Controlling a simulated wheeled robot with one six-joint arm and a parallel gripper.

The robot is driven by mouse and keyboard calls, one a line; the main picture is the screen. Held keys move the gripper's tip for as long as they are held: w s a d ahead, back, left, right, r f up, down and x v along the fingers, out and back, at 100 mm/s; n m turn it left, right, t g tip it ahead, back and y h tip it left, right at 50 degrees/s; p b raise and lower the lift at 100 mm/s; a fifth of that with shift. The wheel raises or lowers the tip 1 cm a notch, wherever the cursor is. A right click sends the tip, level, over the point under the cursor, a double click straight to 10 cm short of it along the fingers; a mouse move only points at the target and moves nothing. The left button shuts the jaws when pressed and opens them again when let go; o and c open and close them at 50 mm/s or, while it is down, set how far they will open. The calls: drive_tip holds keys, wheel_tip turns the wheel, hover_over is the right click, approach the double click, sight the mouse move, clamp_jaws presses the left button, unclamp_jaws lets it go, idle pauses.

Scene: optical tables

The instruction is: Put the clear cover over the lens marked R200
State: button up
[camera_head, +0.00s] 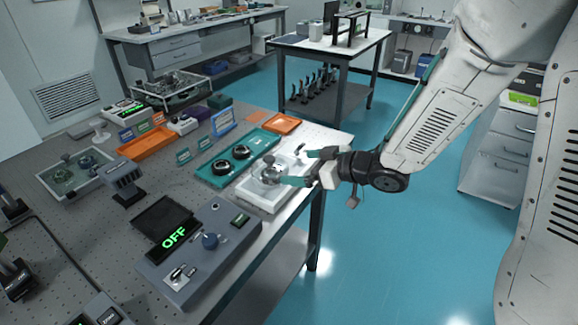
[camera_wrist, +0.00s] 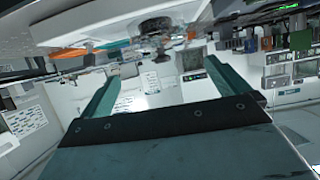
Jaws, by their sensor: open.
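A clear dome cover (camera_head: 267,173) with a dark knob stands on a white tray (camera_head: 262,198) at the table's front edge. My gripper (camera_head: 294,167) is open, with its teal fingers apart, just right of the cover. From the head view I cannot tell whether a finger touches it. In the wrist view the open fingers (camera_wrist: 158,82) have nothing clearly between them. Two black-ringed lenses (camera_head: 240,152) (camera_head: 222,167) lie on a teal tray (camera_head: 207,172) left of the white tray. Their markings are too small to read, so I cannot tell which is R200.
A control box (camera_head: 200,250) with a green OFF display stands in front left of the teal tray. A blue-framed sign (camera_head: 223,122), an orange tray (camera_head: 282,124) and another orange tray (camera_head: 147,143) stand behind. A clear case (camera_head: 75,172) is at far left.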

drive_tip(key=s+d+r+m+h, duration=0.25)
drive_tip(key=d+r+h, duration=0.3)
drive_tip(key=d, duration=0.35)
drive_tip(key=s+d+r+m+h, duration=0.2)
drive_tip(key=d+r+m+h, duration=0.3)
drive_tip(key=d, duration=0.4)
drive_tip(key=s+r+m+g, duration=0.2)
drive_tip(key=s+g, duration=0.5)
drive_tip(key=s, duration=1.7)
drive_tip(key=shift+s+a+r+m, duration=0.2)
drive_tip(key=shift+a+r+m, duration=0.15)
drive_tip(key=shift+m, duration=0.1)
